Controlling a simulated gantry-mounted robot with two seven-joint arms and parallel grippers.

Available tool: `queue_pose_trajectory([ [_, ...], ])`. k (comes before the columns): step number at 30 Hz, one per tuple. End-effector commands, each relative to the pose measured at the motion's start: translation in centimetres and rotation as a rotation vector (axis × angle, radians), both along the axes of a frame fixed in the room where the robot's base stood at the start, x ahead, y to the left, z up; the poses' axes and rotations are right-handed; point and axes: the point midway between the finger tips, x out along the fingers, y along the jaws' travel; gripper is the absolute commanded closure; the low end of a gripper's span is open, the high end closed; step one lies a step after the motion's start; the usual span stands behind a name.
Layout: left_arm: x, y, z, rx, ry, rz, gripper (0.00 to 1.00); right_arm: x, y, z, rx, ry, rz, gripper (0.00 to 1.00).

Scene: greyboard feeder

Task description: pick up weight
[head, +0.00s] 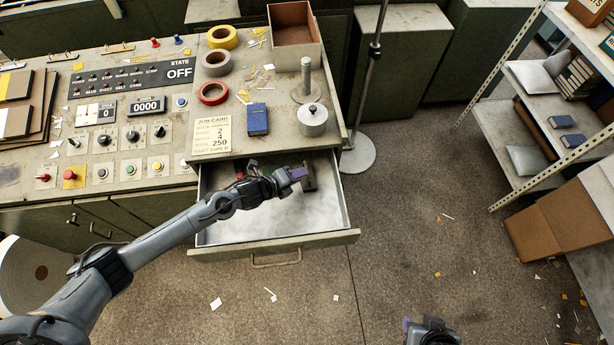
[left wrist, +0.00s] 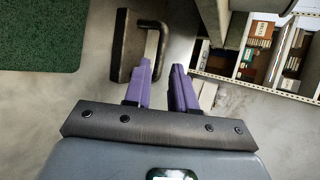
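A dark block with a handle, which looks like the weight (head: 309,177), lies in the open drawer (head: 225,229) under the bench. In the left wrist view the block (left wrist: 124,45) is at upper centre, its bar handle on its right side. My left gripper (head: 297,173) is over the drawer, just left of the block. Its purple fingers (left wrist: 161,85) are apart with nothing between them. The left finger's tip appears close to the handle; I cannot tell whether they touch. My right gripper (head: 408,325) shows only partly at the bottom edge, and its opening is unclear.
A grey knobbed cylinder (head: 313,121), blue box (head: 257,119), tape rolls (head: 213,92) and open brown box (head: 292,25) stand on the bench above the drawer. A stand pole (head: 374,60) is right of the bench. Shelves (head: 535,85) stand at right. The floor between is mostly clear.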

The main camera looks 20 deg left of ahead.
Motion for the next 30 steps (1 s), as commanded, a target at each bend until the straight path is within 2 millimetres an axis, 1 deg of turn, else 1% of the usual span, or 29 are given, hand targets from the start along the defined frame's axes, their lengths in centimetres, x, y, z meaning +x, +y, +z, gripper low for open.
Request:
queue_pose_trajectory([
  [4, 0.7, -0.6, -0.5, -0.002, 0.000, 0.000, 0.75, 0.1, 0.1, 0.1, 0.003, -0.004, -0.001, 0.57],
  [9, 2.3, -1.6, -1.7, -0.002, 0.001, 0.000, 0.75, 0.1, 0.2, 0.1, 0.008, -0.003, -0.004, 0.57],
  [13, 3.3, -2.1, -2.4, -0.002, 0.001, 0.000, 0.75, 0.2, 0.3, -0.1, 0.010, -0.004, -0.006, 0.57],
  [18, 3.8, -2.3, -2.8, 0.000, 0.001, -0.001, 0.75, 0.2, 0.3, -0.2, 0.013, -0.004, -0.008, 0.57],
  [24, 3.8, -2.3, -2.8, 0.000, 0.001, -0.001, 0.75, 0.2, 0.3, -0.2, 0.013, -0.004, -0.008, 0.57],
  [29, 3.8, -2.3, -2.8, -0.001, 0.002, 0.000, 0.99, 0.2, 0.3, -0.2, 0.012, -0.004, -0.007, 0.57],
  [30, 3.8, -2.3, -2.8, -0.001, 0.002, 0.000, 1.00, 0.2, 0.3, -0.2, 0.012, -0.004, -0.007, 0.57],
])
